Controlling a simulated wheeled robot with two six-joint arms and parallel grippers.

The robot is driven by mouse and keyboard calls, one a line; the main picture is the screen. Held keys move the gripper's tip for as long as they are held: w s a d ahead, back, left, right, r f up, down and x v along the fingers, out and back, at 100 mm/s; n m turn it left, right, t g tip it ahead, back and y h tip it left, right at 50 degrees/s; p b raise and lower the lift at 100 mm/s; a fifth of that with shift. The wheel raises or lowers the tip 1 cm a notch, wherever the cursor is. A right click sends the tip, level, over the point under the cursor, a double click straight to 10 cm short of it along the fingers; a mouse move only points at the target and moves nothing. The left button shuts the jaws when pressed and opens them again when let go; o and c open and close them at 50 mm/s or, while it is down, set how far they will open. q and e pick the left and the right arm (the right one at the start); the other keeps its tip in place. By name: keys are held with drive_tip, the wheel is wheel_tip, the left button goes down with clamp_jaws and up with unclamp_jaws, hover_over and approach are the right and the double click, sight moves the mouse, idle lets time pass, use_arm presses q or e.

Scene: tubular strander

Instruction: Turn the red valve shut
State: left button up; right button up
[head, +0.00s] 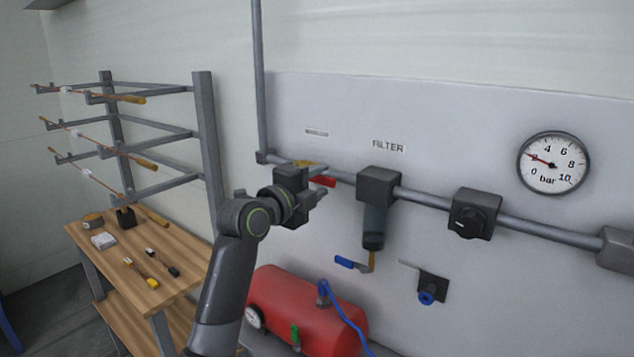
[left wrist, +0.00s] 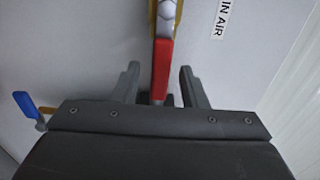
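The red valve handle (head: 323,181) shows in the head view on the grey wall pipe, just left of the filter, partly hidden by my gripper. Its brass-coloured body (head: 303,163) is above my gripper. The handle points right, roughly along the pipe. In the left wrist view the red handle (left wrist: 161,68) runs between the two fingers. My left gripper (head: 318,186) is at the handle. Its fingers (left wrist: 159,78) are open, one on each side of the handle, with gaps visible on both sides. My right gripper is not in view.
The filter (head: 378,186) hangs from the pipe just right of the valve. A blue lever (head: 350,263) sits below it, above a red tank (head: 300,305). A black regulator knob (head: 468,222) and gauge (head: 553,163) are right. A wooden table (head: 160,285) stands left.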

use_arm(q)
clamp_jaws()
idle(0.3)
drive_tip(key=w+a+r+n+p, duration=0.3)
drive_tip(key=a+r+n+p, duration=0.2)
drive_tip(key=n, duration=1.3)
drive_tip(key=shift+w+r+p, duration=0.35)
drive_tip(key=shift+r+p, duration=0.05)
drive_tip(key=shift+r, duration=0.2)
drive_tip(key=shift+a, duration=0.1)
unclamp_jaws()
